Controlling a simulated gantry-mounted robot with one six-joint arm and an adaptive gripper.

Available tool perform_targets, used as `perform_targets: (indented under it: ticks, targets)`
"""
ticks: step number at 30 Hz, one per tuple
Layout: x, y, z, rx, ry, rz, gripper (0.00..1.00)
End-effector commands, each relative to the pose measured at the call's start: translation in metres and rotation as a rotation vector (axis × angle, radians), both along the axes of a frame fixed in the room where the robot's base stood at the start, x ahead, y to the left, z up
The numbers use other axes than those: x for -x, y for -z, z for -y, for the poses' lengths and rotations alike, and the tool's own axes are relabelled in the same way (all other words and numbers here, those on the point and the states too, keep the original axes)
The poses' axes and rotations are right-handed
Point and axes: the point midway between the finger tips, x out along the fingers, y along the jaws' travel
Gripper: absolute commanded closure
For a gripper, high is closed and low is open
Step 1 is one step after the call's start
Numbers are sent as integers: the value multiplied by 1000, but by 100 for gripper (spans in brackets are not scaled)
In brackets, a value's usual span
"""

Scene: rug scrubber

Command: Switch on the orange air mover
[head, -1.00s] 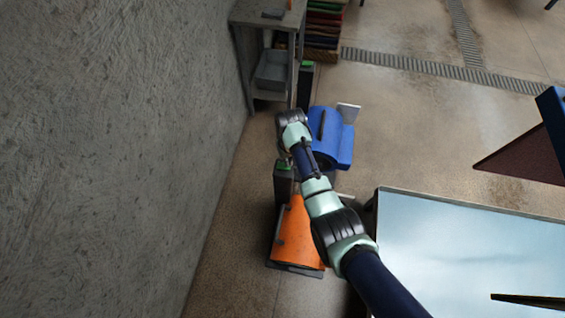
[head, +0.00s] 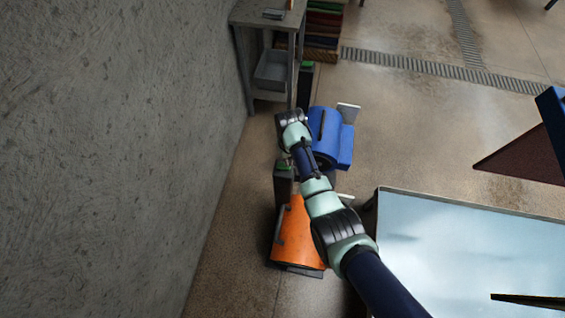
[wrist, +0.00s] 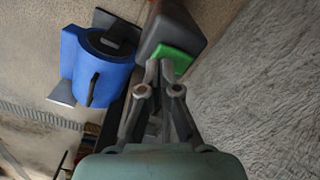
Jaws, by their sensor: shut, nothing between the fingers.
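The orange air mover (head: 291,243) stands on the floor near the wall in the head view, partly hidden by my arm. A dark upright box with a green top (head: 284,167) adjoins its far end. In the wrist view, a green part (wrist: 174,56) on a dark box shows just beyond my fingertips. My gripper (wrist: 165,68) is shut and empty, its tips at or very near the green part; I cannot tell whether they touch. In the head view my fingers are mostly hidden by the wrist.
A blue air mover (head: 328,135) stands just beyond, and shows in the wrist view (wrist: 100,65). The grey wall (head: 110,150) is close on the left. A shelf table (head: 268,20) stands at the back. A pale-topped table (head: 470,255) is at right.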

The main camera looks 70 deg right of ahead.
Motion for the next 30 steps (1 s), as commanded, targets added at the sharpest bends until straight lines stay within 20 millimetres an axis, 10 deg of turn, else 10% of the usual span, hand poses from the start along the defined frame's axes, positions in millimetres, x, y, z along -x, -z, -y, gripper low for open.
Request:
perform_targets:
  ticks: [30]
  targets:
    - [0,12,0,-1,0,-1,100]
